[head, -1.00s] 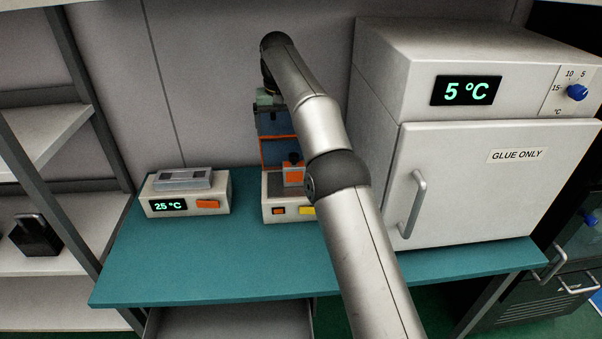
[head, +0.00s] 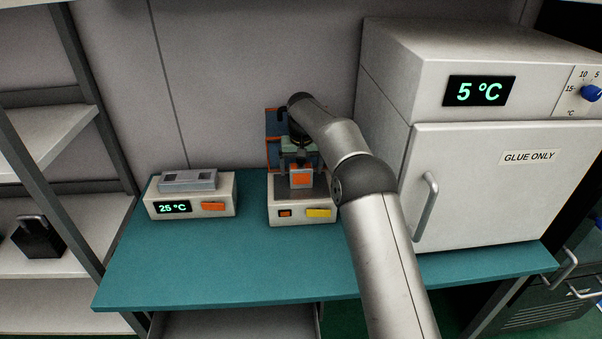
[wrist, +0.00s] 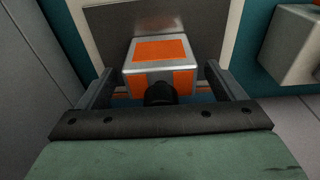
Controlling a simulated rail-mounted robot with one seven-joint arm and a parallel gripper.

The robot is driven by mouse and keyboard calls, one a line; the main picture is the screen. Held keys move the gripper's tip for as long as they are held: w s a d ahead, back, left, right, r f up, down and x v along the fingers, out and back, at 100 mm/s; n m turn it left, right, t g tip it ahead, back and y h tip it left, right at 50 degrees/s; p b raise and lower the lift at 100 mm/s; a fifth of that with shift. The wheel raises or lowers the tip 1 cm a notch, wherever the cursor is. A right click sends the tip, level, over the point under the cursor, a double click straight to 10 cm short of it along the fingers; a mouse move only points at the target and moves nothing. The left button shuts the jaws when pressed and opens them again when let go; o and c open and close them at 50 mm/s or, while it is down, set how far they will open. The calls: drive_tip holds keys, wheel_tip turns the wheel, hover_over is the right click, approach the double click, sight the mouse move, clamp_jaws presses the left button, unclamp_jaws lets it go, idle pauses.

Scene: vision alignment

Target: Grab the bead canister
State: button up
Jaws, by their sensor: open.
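A silver block with orange panels and a dark knob, which may be the bead canister (head: 301,180), stands on the white-cased bench device. It also shows in the wrist view (wrist: 158,52). My gripper (head: 300,164) is lowered over it. In the wrist view my gripper (wrist: 160,82) is open, with one finger on each side of the block and the dark knob between them. I cannot tell whether the fingers touch the block. No label names the canister.
The bench device (head: 287,217) has an orange and a yellow button. A 25 °C unit (head: 190,204) stands left on the teal bench (head: 220,260). A closed "GLUE ONLY" cabinet (head: 480,190) is close on the right. A dark handled container (head: 38,238) sits on the left shelf. The front bench is clear.

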drive_tip(key=shift+f, duration=0.4)
drive_tip(key=shift+c, duration=0.3)
drive_tip(key=c, duration=1.1)
drive_tip(key=shift+c, duration=0.2)
